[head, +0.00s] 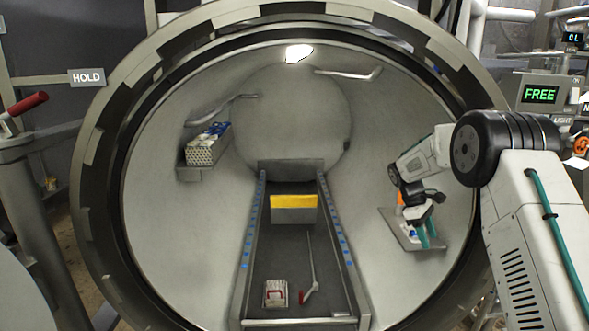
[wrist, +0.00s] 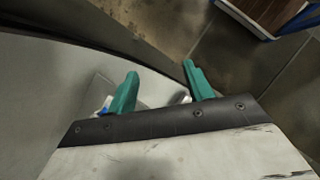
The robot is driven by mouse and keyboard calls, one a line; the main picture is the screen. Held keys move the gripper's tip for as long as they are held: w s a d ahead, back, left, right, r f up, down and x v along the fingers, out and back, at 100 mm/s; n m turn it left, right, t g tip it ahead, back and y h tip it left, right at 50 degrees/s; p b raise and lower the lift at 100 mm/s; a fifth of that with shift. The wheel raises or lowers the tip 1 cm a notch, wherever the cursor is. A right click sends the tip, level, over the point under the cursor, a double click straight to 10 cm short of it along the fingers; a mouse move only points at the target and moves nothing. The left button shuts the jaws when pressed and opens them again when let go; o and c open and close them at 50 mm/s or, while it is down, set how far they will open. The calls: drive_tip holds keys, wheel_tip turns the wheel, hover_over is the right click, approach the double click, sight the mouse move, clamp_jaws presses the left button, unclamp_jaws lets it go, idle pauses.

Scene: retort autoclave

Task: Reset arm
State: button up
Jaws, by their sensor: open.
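My arm reaches in from the right of the head view, across the round mouth of the autoclave chamber (head: 160,140). My gripper (head: 428,236) is just in front of a small grey shelf (head: 393,222) on the chamber's right wall, as seen in the head view. Its two teal fingers (wrist: 160,84) stand apart in the wrist view, with nothing held between them. A pale surface lies behind the left finger there, with small white and blue bits beside it. An orange part (head: 400,198) shows by my gripper; I cannot tell what it belongs to.
A railed track (head: 285,250) runs down the chamber's middle with a yellow-topped block (head: 293,202), a small box (head: 276,293) and a red-ended rod (head: 307,292). The thick door ring (head: 104,130) surrounds the opening.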

drive_tip(key=s+a+r+m+y, duration=0.1)
drive_tip(key=s+a+r+m, duration=0.2)
drive_tip(key=s, duration=0.5)
drive_tip(key=s+a+r+m+y, duration=0.1)
drive_tip(key=s+a+r+m, duration=0.15)
drive_tip(key=s+r, duration=0.45)
drive_tip(key=s+a+r+m+y, duration=0.1)
drive_tip(key=s+a+r, duration=0.2)
drive_tip(key=s, duration=0.6)
drive_tip(key=s+a+r+m+t, duration=0.1)
drive_tip(key=s+a+r+t, duration=0.1)
drive_tip(key=s, duration=1)
drive_tip(key=s+a+r+m+t+y, duration=0.1)
drive_tip(key=s+a+r+t, duration=0.1)
drive_tip(key=s, duration=1)
drive_tip(key=shift+a+r+m+t+y, duration=0.35)
drive_tip(key=shift+a+t, duration=0.15)
drive_tip(key=shift+a, duration=0.2)
